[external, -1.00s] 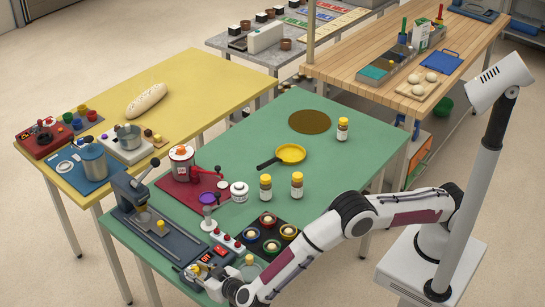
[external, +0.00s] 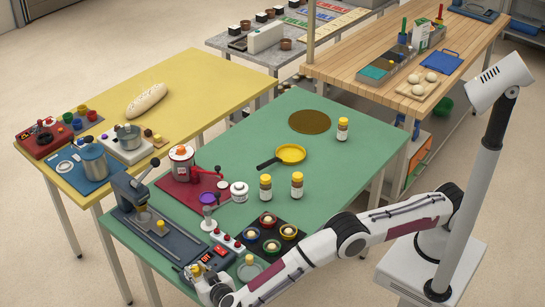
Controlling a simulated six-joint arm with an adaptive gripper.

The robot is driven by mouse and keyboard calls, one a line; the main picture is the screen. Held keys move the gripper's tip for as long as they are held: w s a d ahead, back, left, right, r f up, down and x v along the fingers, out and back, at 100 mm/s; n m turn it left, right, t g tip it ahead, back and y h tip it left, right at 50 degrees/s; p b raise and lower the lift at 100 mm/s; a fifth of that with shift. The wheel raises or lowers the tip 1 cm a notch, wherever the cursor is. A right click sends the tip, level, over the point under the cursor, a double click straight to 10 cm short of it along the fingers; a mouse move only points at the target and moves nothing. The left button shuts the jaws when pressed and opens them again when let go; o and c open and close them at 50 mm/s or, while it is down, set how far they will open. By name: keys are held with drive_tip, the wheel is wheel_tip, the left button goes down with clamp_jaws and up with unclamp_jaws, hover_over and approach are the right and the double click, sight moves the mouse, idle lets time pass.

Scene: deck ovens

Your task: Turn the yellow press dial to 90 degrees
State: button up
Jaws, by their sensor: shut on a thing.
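A blue-grey press (external: 133,190) stands at the near left of the green table, with a long base running toward the front edge. A small yellow knob (external: 161,226) stands upright on that base. Another yellow knob (external: 197,268) shows at the front end, right by my gripper (external: 197,276). My gripper is low at the front edge of the table and seems shut on this second knob. The fingers are small and partly covered by my wrist, so the exact contact and the dial's angle cannot be read.
Red displays (external: 206,262) sit just right of my gripper. A round yellow-knobbed lid (external: 249,261), a tray of coloured cups (external: 268,258) and a purple-topped tamper (external: 208,198) stand close by. The middle of the green table (external: 240,150) is mostly clear.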

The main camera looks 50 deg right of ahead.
drive_tip(key=shift+a+r+m, duration=0.15)
drive_tip(key=shift+a+m, duration=0.15)
drive_tip(key=shift+a, duration=0.05)
clamp_jaws()
drive_tip(key=shift+s+f+g+h, duration=0.2)
drive_tip(key=shift+g+h, duration=0.1)
drive_tip(key=shift+h, duration=0.1)
drive_tip(key=o, duration=1.1)
unclamp_jaws()
drive_tip(key=shift+d, duration=0.15)
drive_tip(key=v, duration=1.2)
